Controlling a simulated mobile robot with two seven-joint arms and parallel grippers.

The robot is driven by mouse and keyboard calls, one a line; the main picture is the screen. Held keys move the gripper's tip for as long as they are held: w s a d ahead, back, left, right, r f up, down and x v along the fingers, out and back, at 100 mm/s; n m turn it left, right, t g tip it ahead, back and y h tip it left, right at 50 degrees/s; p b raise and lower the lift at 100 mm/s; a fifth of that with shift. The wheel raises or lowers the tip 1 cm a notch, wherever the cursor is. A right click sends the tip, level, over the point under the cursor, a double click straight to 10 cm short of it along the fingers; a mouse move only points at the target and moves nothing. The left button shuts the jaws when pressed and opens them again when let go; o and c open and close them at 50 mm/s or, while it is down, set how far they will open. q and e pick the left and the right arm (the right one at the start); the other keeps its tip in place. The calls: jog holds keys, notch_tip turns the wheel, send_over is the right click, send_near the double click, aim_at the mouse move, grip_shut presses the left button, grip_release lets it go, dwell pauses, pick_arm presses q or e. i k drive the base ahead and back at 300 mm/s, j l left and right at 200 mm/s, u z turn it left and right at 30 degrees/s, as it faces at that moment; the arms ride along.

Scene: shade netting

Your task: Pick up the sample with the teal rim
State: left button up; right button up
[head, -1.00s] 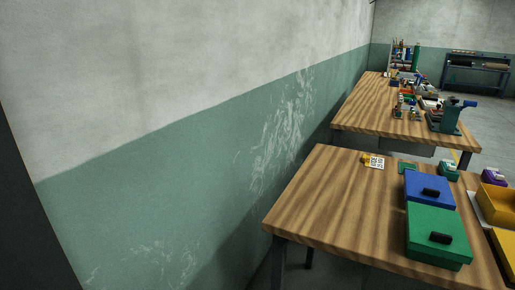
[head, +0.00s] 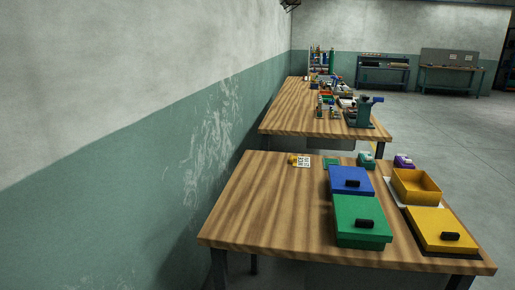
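A small flat piece with a green-teal rim (head: 325,164) lies on the near wooden table, just behind the blue box. It is partly hidden by that box and too small to tell whether it is the sample. A small teal object with a pale top (head: 366,160) stands to its right. Neither of my grippers is in view.
The near table (head: 265,210) holds a blue box (head: 345,178), a green box (head: 350,212), an open yellow box (head: 405,190), a yellow lidded box (head: 432,222), a purple item (head: 404,161) and a printed card (head: 303,161). Its left part is clear. A cluttered second table (head: 285,118) stands behind.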

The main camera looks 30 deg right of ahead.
aim_at(326, 161)
jog(key=k+l, duration=0.15)
jog(key=l, duration=0.3)
jog(key=k+l+u, duration=0.1)
jog(key=l, duration=0.35)
jog(key=k+l, duration=0.2)
jog(key=l, duration=0.2)
jog(key=k+l, duration=0.2)
jog(key=l, duration=0.25)
jog(key=k+l+u, duration=0.1)
jog(key=l, duration=0.35)
jog(key=k+l, duration=0.2)
jog(key=l, duration=0.2)
jog(key=k+l+u, duration=0.1)
jog(key=l, duration=0.3)
jog(key=k+l, duration=0.3)
jog(key=l, duration=0.45)
jog(key=k+l+u, duration=0.15)
jog(key=l, duration=0.3)
jog(key=i+l, duration=0.1)
jog(key=l, duration=0.4)
jog(key=i+l+u, duration=0.1)
jog(key=l, duration=0.95)
jog(key=i+u, duration=0.05)
